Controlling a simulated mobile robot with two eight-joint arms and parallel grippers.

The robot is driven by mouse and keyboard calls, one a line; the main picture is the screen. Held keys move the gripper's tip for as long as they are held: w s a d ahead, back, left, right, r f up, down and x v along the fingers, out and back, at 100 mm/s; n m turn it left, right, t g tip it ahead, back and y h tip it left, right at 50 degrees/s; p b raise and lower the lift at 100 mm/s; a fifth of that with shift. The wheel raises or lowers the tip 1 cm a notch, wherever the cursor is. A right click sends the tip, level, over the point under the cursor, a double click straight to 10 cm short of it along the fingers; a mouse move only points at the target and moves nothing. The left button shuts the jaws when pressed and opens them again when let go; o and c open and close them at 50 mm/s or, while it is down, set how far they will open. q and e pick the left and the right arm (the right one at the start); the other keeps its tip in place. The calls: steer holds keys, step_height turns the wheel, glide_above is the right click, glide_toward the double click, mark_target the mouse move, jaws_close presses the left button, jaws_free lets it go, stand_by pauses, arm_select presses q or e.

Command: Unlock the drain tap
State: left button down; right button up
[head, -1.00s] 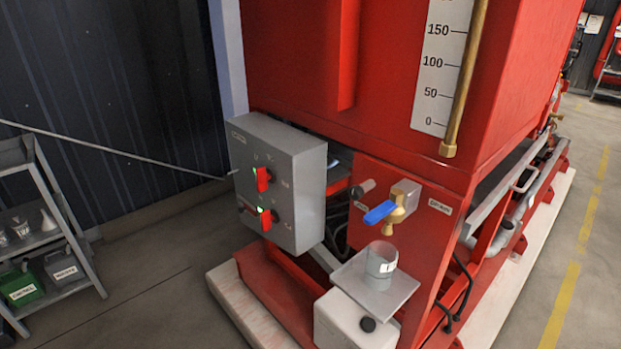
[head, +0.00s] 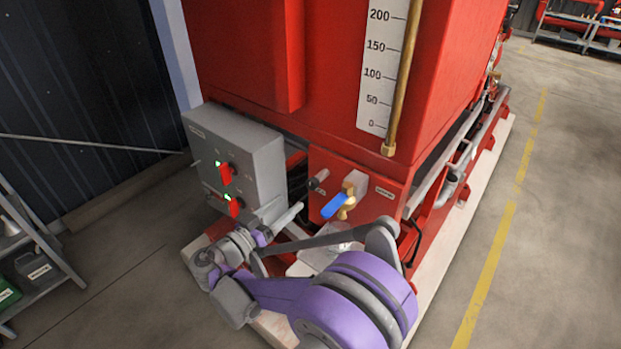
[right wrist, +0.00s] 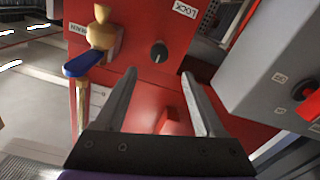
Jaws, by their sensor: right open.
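The drain tap is a brass valve (head: 346,213) with a blue lever (head: 335,205) on the red panel (head: 385,203). A dark round lock knob (head: 318,180) sticks out of the panel left of it. In the right wrist view, the knob (right wrist: 159,52) sits beside a LOCK label (right wrist: 185,9), with the blue lever (right wrist: 84,63) to its left. My right gripper (head: 297,210) is open and empty, below and left of the knob, pointing towards it. In the right wrist view, the knob shows between and beyond its fingertips (right wrist: 159,73), apart from them. My left gripper is not in view.
A grey control box (head: 236,160) with two red switches stands left of the panel, close to my right gripper. My right arm hides most of the tray and container below the tap. A shelf (head: 35,245) stands far left. The floor on the right is clear.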

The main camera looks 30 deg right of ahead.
mark_target(310, 186)
steer(key=p+x, duration=0.1)
steer(key=x, duration=0.9)
steer(key=shift+d, duration=0.15)
steer(key=shift+c, duration=0.3)
jaws_close()
